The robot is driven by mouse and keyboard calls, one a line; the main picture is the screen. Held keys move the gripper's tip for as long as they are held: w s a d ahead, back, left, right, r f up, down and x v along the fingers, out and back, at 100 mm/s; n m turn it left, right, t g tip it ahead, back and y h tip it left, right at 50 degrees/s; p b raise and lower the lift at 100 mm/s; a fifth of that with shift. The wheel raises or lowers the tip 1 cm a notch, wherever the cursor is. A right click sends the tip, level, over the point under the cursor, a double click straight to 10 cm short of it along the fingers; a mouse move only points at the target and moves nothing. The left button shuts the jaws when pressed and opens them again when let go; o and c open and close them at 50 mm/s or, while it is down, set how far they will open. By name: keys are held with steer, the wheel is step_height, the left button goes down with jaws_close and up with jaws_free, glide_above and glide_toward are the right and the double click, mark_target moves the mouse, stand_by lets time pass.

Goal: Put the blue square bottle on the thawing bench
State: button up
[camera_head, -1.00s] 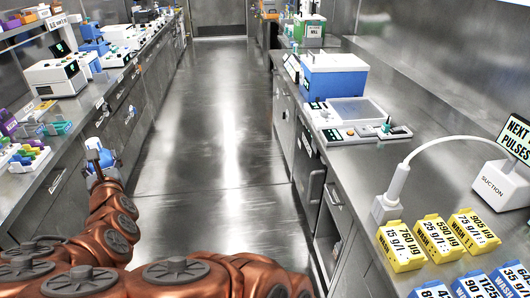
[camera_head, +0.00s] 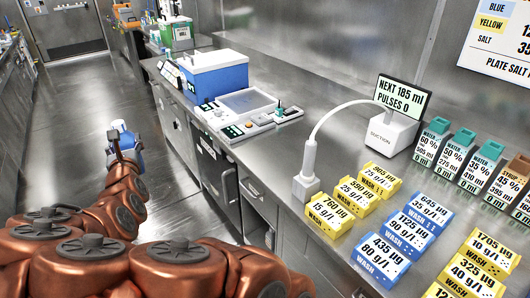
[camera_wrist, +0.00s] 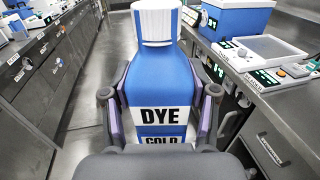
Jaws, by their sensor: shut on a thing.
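The blue square bottle (camera_wrist: 165,70) has a white ribbed cap and a white label reading "DYE" and "COLD". My gripper (camera_wrist: 161,100) is shut on it, with a finger on each side, and the bottle stands upright in the wrist view. The lower part of the bottle is hidden by my gripper. In the head view the bottle (camera_head: 128,145) is held over the aisle, left of the right-hand counter and clear of it. I see no readable sign naming the thawing bench. A flat device with a grey plate (camera_head: 248,101) stands on that counter.
On the right counter (camera_head: 290,150) stand a blue box with a white lid (camera_head: 218,75), a suction unit (camera_head: 392,132) with a curved tube, yellow wash blocks (camera_head: 330,213) and blue wash blocks (camera_head: 382,257). The aisle floor (camera_head: 75,150) is free.

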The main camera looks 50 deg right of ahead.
steer(key=s+d+f+m+g+h+b, duration=0.1)
steer(key=s+d+m+g+h+b, duration=0.2)
steer(key=d, duration=0.9)
steer(key=s+d+f+m+g+h+b, duration=0.1)
steer(key=s+d+f+m+g+h, duration=0.2)
steer(key=d, duration=0.9)
steer(key=s+d+m+g+h+b, duration=0.25)
steer(key=s+d, duration=0.25)
steer(key=d, duration=0.7)
steer(key=s+d+f+m+g+b, duration=0.2)
steer(key=s+d+g, duration=0.3)
steer(key=s+d, duration=0.6)
step_height(320, 180, down, 9)
steer(key=w, duration=0.1)
steer(key=shift+w+d+f+h, duration=0.15)
steer(key=shift+d+f+h, duration=0.05)
steer(key=shift+d+h, duration=0.25)
steer(key=shift+f, duration=0.1)
steer(key=o, duration=1.4)
steer(key=shift+a, duration=0.1)
steer(key=shift+o, duration=0.2)
steer(key=s+a+b, duration=0.1)
steer(key=a, duration=1)
steer(key=shift+s+a, duration=0.35)
steer(key=shift+a, duration=0.05)
